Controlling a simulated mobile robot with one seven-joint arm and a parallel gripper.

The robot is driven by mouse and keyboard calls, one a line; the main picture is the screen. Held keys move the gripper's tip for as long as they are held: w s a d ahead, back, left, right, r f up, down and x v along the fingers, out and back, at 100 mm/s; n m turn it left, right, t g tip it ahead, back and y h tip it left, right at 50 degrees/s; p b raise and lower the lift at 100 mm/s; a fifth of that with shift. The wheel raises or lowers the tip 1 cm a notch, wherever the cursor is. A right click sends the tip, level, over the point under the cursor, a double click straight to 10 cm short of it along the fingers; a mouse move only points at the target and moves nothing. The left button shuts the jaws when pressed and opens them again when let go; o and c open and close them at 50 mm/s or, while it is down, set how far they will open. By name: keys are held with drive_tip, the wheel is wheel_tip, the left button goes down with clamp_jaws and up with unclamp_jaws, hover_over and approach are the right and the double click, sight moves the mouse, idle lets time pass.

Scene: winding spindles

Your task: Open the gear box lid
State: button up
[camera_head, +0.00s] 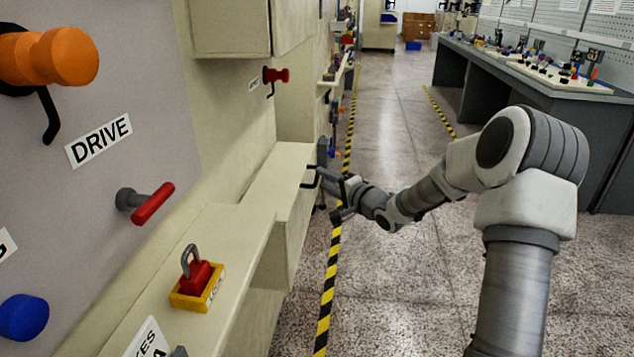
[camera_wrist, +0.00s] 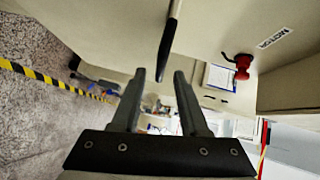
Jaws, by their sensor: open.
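A beige box with a flat top (camera_head: 283,165) stands along the machine wall; I take its panel to be the gear box lid, though its edges are hard to make out. A black bar handle (camera_head: 309,177) sticks out at its right side. In the wrist view the dark handle (camera_wrist: 171,42) comes down from the top, its lower end between the fingertips in the picture. My gripper (camera_head: 329,183) is beside the handle; it is open and empty in the wrist view (camera_wrist: 160,74). I cannot tell whether a finger touches the handle.
A red knob (camera_head: 276,75) sits on the wall above the box; it also shows in the wrist view (camera_wrist: 242,66). The floor (camera_head: 400,285) right of the striped line is clear. A workbench (camera_head: 470,60) stands at the right.

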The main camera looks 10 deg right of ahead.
sight(317, 176)
drive_tip(key=shift+b+x, duration=0.35)
drive_tip(key=shift+x, duration=1.6)
drive_tip(key=shift+c, duration=0.3)
clamp_jaws()
